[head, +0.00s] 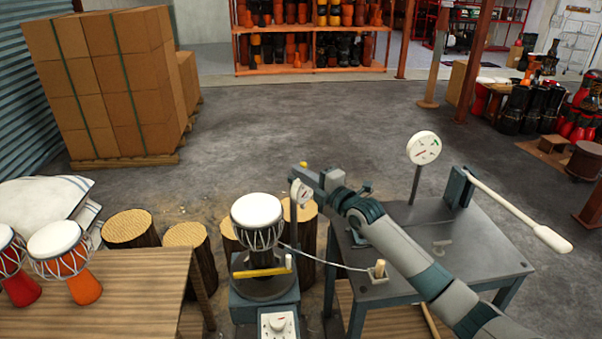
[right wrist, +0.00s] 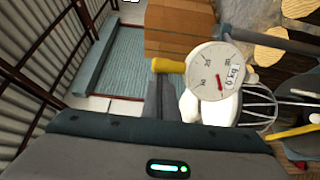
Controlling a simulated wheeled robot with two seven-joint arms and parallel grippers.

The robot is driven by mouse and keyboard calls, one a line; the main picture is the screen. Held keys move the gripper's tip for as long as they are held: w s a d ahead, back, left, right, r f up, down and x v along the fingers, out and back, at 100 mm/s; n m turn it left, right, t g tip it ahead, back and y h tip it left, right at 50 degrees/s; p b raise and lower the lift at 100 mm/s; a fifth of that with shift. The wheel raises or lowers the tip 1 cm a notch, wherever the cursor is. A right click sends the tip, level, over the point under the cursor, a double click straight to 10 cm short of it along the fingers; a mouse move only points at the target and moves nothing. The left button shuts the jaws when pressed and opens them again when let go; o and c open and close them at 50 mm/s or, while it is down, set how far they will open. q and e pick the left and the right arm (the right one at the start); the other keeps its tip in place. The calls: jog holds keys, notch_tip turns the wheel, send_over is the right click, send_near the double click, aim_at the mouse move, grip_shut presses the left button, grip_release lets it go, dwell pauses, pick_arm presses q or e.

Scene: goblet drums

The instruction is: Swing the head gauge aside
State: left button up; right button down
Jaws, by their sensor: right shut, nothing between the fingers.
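The head gauge (head: 303,194) is a small white dial on a post at the right edge of the white-headed goblet drum (head: 256,211), which sits upright in a dark stand. In the right wrist view the gauge dial (right wrist: 215,83) faces me with a red needle, and a yellow knob (right wrist: 168,65) sticks out to its left. The white drum head (right wrist: 194,108) shows behind it. My right gripper (head: 297,172) is shut and empty, just above the gauge and close by the yellow knob; I cannot tell if they touch. My left gripper is out of view.
A grey table (head: 470,263) with a larger dial (head: 424,148) and a white-handled lever (head: 520,213) stands at the right. A wooden table (head: 110,290) with two goblet drums is at the left. Log stumps (head: 129,230) stand behind the stand. Open floor lies beyond.

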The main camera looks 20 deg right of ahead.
jog(key=d+b, duration=0.4)
jog(key=d, duration=0.1)
jog(key=shift+s+d+r, duration=0.1)
jog(key=shift+s+d, duration=0.1)
jog(key=shift+d, duration=0.1)
dwell(0.4)
